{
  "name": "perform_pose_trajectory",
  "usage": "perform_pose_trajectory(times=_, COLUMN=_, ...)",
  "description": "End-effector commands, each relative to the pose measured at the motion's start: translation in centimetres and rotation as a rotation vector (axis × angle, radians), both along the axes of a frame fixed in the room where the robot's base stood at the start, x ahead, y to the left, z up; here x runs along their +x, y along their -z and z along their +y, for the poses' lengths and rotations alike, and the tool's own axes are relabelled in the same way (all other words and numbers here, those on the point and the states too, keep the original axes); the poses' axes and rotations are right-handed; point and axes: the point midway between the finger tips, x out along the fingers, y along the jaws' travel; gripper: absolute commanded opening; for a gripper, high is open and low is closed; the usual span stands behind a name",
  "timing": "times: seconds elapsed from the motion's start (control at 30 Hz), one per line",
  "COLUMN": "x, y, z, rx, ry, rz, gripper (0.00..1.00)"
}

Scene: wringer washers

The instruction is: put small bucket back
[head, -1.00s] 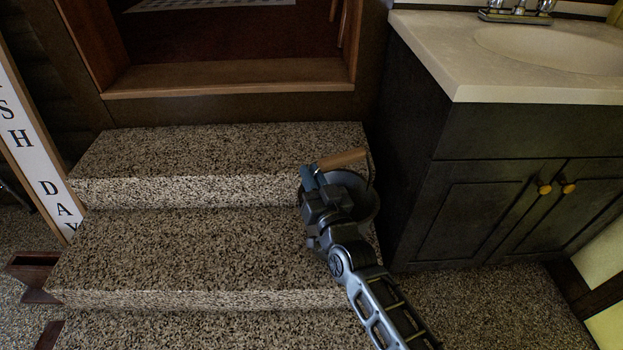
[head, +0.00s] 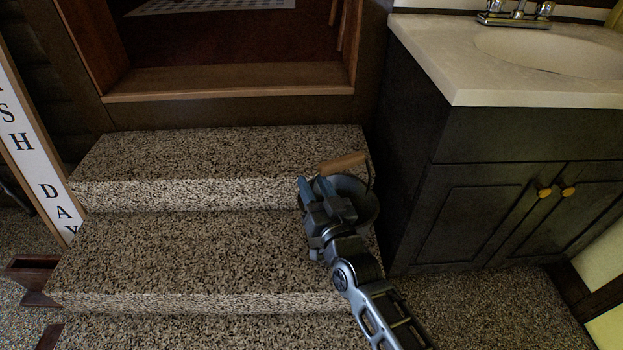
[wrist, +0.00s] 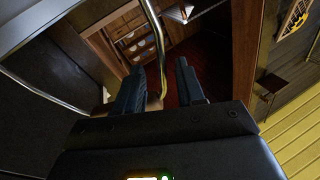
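The small bucket (head: 364,204) is dark grey with a wire bail and a wooden grip (head: 342,163) raised above its rim. It stands at the right end of the speckled steps, beside the cabinet, partly hidden by my gripper. My gripper (head: 314,183) is at the bucket's left side in the head view, its two fingers apart, with the wooden grip just beyond the tips. In the wrist view my open gripper (wrist: 158,75) shows a gap between its fingers, and a curved metal wire (wrist: 157,40) passes across that gap. I cannot tell whether the fingers touch the bucket.
Speckled steps (head: 190,245) lead up to a wooden-framed doorway (head: 230,90). A dark cabinet (head: 480,190) with a pale sink top (head: 450,65) stands close on the right. A lettered white sign (head: 35,150) leans at the left. The steps left of my gripper are clear.

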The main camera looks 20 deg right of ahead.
Motion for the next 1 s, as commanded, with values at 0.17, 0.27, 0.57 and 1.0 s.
perform_pose_trajectory(times=0.17, x=-3.9, y=0.5, z=0.0, rx=0.0, ry=0.001, rz=0.002, gripper=0.38)
perform_pose_trajectory(times=0.27, x=-5.9, y=0.8, z=0.0, rx=0.0, ry=-0.001, rz=0.004, gripper=0.38)
perform_pose_trajectory(times=0.57, x=-9.6, y=1.2, z=-0.1, rx=0.0, ry=0.0, rz=0.0, gripper=0.38)
perform_pose_trajectory(times=1.0, x=-11.4, y=1.6, z=-0.2, rx=-0.005, ry=0.001, rz=0.012, gripper=0.38)
